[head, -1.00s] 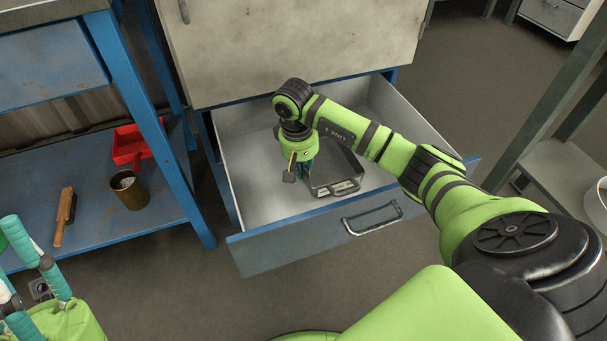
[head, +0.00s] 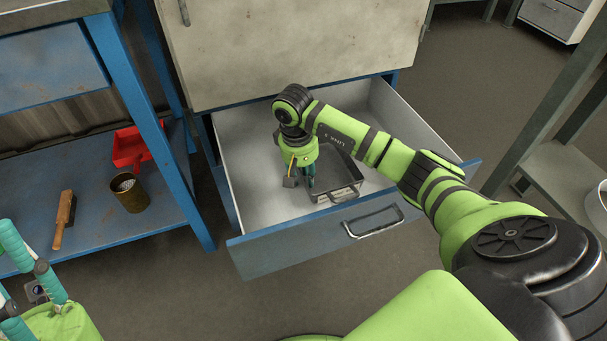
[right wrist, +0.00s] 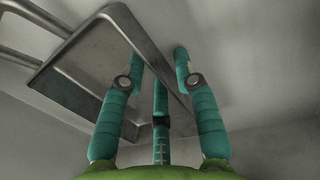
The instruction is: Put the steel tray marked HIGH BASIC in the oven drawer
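The steel tray (head: 337,190) lies inside the pulled-out oven drawer (head: 264,256), near its front wall. Its front handle faces the drawer front; no marking is readable. My right gripper (head: 310,184) points down into the drawer at the tray's left side. In the right wrist view the tray (right wrist: 85,92) has its rim running between my spread teal fingers (right wrist: 158,62), with gaps showing beside it. The right gripper looks open. My left gripper (head: 28,262) is open and empty at the lower left, partly cut off by the frame.
The cabinet door (head: 290,50) stands above the drawer. A blue workbench (head: 100,228) at left carries a red dustpan (head: 130,148), a brush (head: 64,219) and a brass cup (head: 130,194). A grey table with a pale bowl stands at right. The drawer's left part is free.

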